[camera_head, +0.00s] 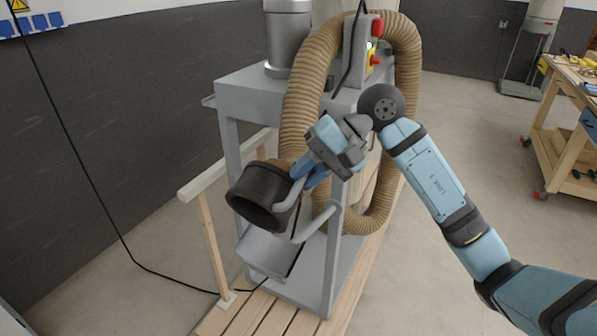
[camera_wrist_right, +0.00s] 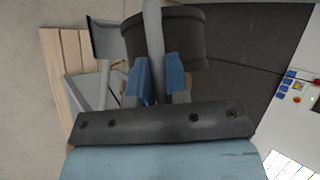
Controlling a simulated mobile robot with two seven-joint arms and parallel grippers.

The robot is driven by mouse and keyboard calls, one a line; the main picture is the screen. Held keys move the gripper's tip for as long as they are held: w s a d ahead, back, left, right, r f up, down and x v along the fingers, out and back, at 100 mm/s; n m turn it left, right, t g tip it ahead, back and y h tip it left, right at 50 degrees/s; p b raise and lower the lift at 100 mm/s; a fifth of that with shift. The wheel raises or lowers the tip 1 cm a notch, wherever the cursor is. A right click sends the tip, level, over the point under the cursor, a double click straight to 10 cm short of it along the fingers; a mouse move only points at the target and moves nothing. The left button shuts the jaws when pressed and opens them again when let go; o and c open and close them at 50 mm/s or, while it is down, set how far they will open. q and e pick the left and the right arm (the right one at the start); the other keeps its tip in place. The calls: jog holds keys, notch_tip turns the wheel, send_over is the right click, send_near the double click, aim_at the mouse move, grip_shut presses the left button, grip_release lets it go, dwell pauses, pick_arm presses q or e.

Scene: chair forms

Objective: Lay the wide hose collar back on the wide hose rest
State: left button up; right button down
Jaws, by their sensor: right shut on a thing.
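The wide hose collar (camera_head: 258,196) is a black open cylinder at the end of the ribbed brown hose (camera_head: 310,85). It has a curved grey handle (camera_head: 287,196). My right gripper (camera_head: 312,178) is shut on this handle, which lies between its blue fingers in the right wrist view (camera_wrist_right: 158,82); the collar (camera_wrist_right: 182,38) shows beyond them. A grey tray on a bent tube, apparently the wide hose rest (camera_head: 267,250), is below the collar in the head view. The rest (camera_wrist_right: 108,42) appears beside the collar in the wrist view. I cannot tell whether they touch. My left gripper is not in view.
The grey machine stand (camera_head: 255,90) is behind the collar, with a control box (camera_head: 364,50) on it. A wooden rail (camera_head: 213,181) runs at the left over a slatted platform (camera_head: 255,315). A black cable (camera_head: 95,195) hangs at the left. The floor at right is clear up to a wooden workbench (camera_head: 562,135).

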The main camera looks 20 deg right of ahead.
notch_tip(320, 180, down, 11)
jog(key=b, duration=0.6)
jog(key=shift+b, duration=0.4)
dwell(0.5)
jog(key=c, duration=1)
grip_release()
jog(key=shift+c, duration=0.2)
jog(key=shift+f, duration=0.1)
jog(key=shift+d, duration=0.1)
